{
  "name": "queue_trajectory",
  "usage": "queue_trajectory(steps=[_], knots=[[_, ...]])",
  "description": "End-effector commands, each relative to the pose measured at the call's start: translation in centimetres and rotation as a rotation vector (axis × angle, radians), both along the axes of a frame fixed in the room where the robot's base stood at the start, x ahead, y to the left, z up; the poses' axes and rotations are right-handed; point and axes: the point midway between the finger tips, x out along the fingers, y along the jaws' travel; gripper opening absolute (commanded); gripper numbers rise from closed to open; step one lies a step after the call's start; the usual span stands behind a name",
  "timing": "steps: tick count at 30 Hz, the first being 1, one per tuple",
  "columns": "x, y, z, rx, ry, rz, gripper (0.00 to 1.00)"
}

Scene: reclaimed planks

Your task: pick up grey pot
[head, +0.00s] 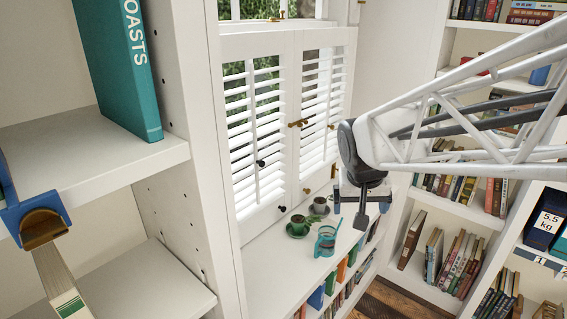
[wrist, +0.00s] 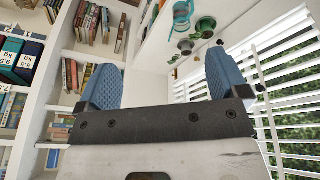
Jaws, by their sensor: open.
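My gripper (head: 361,203) is open and empty, in the air in front of the window shelf. Its two blue fingers stand wide apart in the wrist view (wrist: 165,80). A small dark grey vessel (head: 320,206), which may be the grey pot, stands on the white shelf (head: 265,262) by the shutters, left of my gripper in the head view. It seems to show in the wrist view (wrist: 186,46), beyond and between the fingers. It is small, so I cannot tell for certain whether it is a pot or a cup.
A green cup (head: 299,226) on a saucer and a teal glass-sided jug (head: 325,243) stand near the grey vessel. White louvred shutters (head: 255,135) rise behind the shelf. Bookcases (head: 460,212) line the right. A teal book (head: 122,65) stands at upper left.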

Motion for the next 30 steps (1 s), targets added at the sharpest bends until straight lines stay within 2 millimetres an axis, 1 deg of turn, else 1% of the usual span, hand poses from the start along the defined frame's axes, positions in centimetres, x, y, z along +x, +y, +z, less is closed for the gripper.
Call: queue_trajectory(steps=[1,3,8,12,14,15,20,24,26,30], knots=[[1.6,-0.1,-0.3,-0.003,-0.002,-0.009,0.93],[3.6,-0.3,-0.5,-0.010,-0.010,-0.021,0.93],[8.3,-0.8,-1.5,-0.022,-0.030,-0.049,0.93],[12.4,-1.1,-2.6,-0.030,-0.047,-0.071,0.93],[14.1,-1.2,-3.2,-0.033,-0.054,-0.081,0.93],[15.2,-1.3,-3.5,-0.036,-0.060,-0.086,0.93],[19.8,-1.6,-5.4,-0.040,-0.082,-0.108,0.93],[23.7,-1.9,-7.4,-0.044,-0.100,-0.126,0.93],[25.3,-2.0,-8.3,-0.044,-0.107,-0.132,0.93],[29.0,-2.1,-10.6,-0.045,-0.125,-0.148,0.93]])
